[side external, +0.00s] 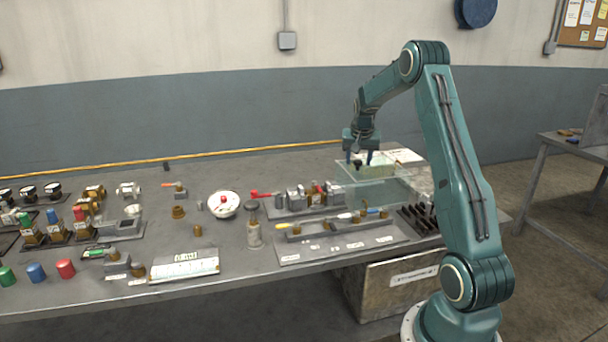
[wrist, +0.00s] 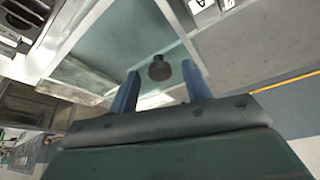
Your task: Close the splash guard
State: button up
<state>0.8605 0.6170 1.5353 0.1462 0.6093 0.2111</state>
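The splash guard (side external: 372,192) is a clear, greenish panel with pale edges at the right end of the bench. It also fills the upper middle of the wrist view (wrist: 115,42). A dark round knob (wrist: 159,69) shows against it there. My gripper (side external: 358,164) is over the guard's far left part, pointing down. In the wrist view its two blue fingers (wrist: 161,85) are apart, and the knob appears between them with gaps on both sides. I cannot tell whether the fingers are level with the knob. The side view is too small to show the guard's hinge.
A vise-like device with a red handle (side external: 264,195) and a grey tool tray (side external: 330,247) lie left of and in front of the guard. A dark slotted rack (side external: 420,218) stands at its near right. A clear bottle (side external: 254,232) stands farther left.

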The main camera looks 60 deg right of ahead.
grip_shut()
jog(key=w+a, duration=1.4)
jog(key=shift+w+a, duration=0.3)
jog(key=shift+o, duration=0.2)
grip_release()
jog(key=shift+a, duration=0.1)
jog(key=shift+r, duration=0.15)
jog(key=v, duration=1.3)
jog(key=shift+s+r, duration=0.15)
jog(key=shift+r, duration=0.05)
jog(key=shift+a, duration=0.15)
